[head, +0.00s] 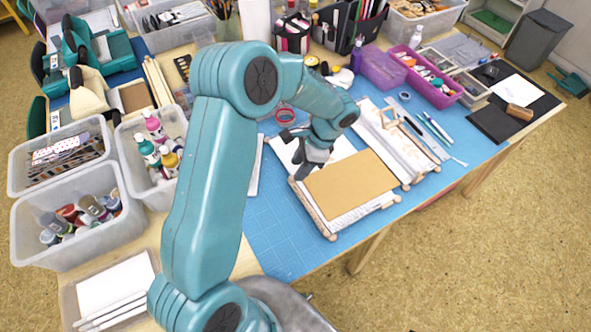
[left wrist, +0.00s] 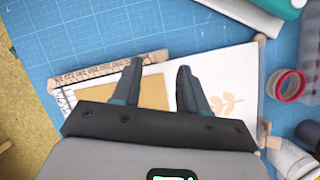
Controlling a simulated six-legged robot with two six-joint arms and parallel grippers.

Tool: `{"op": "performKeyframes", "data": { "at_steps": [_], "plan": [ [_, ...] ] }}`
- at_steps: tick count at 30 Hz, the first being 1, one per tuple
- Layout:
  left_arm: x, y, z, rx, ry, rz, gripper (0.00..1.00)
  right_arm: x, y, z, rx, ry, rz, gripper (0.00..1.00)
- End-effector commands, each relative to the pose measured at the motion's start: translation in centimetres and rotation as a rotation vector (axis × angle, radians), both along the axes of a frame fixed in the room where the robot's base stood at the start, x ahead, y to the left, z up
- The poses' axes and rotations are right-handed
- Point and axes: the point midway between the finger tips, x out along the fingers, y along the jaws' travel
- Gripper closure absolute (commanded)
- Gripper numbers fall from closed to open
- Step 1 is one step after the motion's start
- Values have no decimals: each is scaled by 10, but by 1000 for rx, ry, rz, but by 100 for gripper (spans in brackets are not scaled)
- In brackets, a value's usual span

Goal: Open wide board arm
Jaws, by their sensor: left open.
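The wide board (head: 362,213) lies on the blue mat, with a brown card (head: 352,184) on it and a patterned strip along its near edge. Wooden rods and round knobs show at its edges. In the left wrist view the brown card (left wrist: 150,93) lies beside a white sheet with a leaf print (left wrist: 225,97), and the patterned strip (left wrist: 98,75) runs along a wooden rod. My left gripper (head: 312,165) is over the board's far left part. Its fingers (left wrist: 158,64) are apart with nothing between them. I cannot tell whether it touches the board. My right gripper is not in view.
Red tape (head: 285,115) lies behind. Clear bins with bottles (head: 165,160) and paint jars (head: 75,222) stand at the left. The blue mat (head: 283,240) is free in front.

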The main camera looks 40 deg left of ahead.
Motion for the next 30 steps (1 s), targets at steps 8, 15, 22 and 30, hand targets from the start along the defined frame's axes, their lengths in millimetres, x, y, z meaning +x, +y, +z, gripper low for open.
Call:
{"op": "performKeyframes", "data": {
  "at_steps": [8, 15, 22, 30],
  "plan": [
    [-8, 9, -31, -1, 1, 0, 57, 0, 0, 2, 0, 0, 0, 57],
    [-7, 11, -33, -1, -1, 0, 57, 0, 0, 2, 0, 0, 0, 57],
    [-8, 10, -33, 0, 0, 0, 100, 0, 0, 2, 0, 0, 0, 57],
    [-10, 11, -34, -1, 0, 11, 100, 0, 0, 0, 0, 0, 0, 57]
  ]
}}
